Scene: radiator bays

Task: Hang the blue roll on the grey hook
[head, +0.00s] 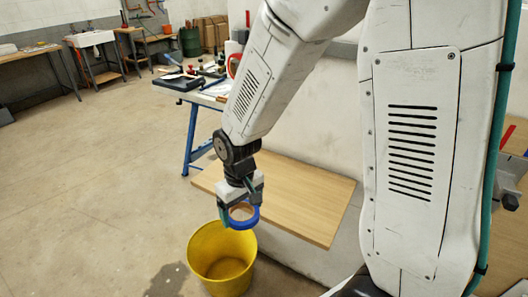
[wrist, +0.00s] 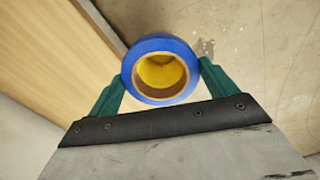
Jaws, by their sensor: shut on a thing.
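The blue roll (head: 242,216) is a ring of blue tape with a brown core. My gripper (head: 240,204) is shut on it and holds it in the air, above and beside the yellow bucket. In the wrist view the blue roll (wrist: 160,70) sits between the two green fingers of my gripper (wrist: 162,78), one on each side. The yellow bucket shows through the hole of the roll. I see no grey hook in either view.
A yellow bucket (head: 207,281) stands on the floor below my gripper. A wooden board (head: 300,195) extends along the wall just behind it. A blue-legged workbench (head: 195,130) with tools stands farther back. The floor at left is largely open.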

